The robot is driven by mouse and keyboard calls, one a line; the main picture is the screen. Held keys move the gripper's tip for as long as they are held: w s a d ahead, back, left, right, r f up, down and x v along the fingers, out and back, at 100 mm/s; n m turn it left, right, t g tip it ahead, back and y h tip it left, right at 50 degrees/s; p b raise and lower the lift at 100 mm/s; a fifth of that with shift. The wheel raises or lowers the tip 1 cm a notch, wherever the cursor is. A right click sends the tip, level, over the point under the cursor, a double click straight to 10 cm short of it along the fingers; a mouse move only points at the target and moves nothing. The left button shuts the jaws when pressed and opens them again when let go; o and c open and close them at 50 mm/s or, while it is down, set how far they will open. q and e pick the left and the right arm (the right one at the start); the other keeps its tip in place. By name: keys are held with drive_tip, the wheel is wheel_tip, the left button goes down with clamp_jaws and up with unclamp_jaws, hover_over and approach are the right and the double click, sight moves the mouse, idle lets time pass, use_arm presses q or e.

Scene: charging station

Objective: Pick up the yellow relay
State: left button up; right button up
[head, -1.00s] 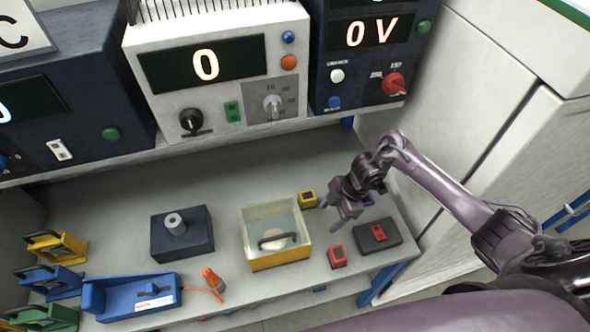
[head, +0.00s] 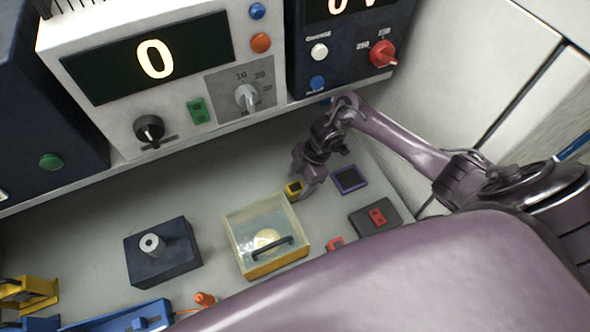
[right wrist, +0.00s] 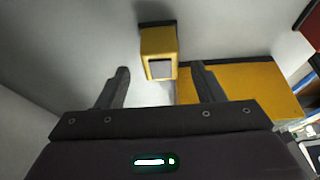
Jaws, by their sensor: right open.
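The yellow relay (head: 294,187) is a small yellow block with a dark face, standing on the bench just behind the clear box. My right gripper (head: 308,179) is right beside it, pointing down, and partly overlaps it in the head view. In the right wrist view the relay (right wrist: 158,40) lies ahead of the two spread fingers (right wrist: 161,72), roughly centred between them. The right gripper is open and holds nothing. My left gripper is not in view.
A clear box with a yellow base (head: 273,266) stands close to the relay; its yellow side (right wrist: 250,92) shows near the right finger. A purple-edged square (head: 350,179), a dark pad with a red relay (head: 378,217), and a dark blue block (head: 165,262) are on the bench.

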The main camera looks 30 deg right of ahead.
sight(295, 187)
drive_tip(key=b+x, duration=0.2)
drive_tip(key=x, duration=0.1)
drive_tip(key=shift+d+f, duration=0.1)
drive_tip(key=shift+d, duration=0.05)
drive_tip(key=shift+f, duration=0.2)
drive_tip(key=shift+r, duration=0.15)
drive_tip(key=shift+c, duration=0.3)
drive_tip(key=shift+s, duration=0.1)
drive_tip(key=c, duration=0.5)
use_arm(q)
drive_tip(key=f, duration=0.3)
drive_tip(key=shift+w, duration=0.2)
use_arm(e)
drive_tip(key=c, duration=0.5)
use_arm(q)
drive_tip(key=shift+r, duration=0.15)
use_arm(e)
drive_tip(key=shift+r, duration=0.1)
drive_tip(key=shift+c, duration=0.2)
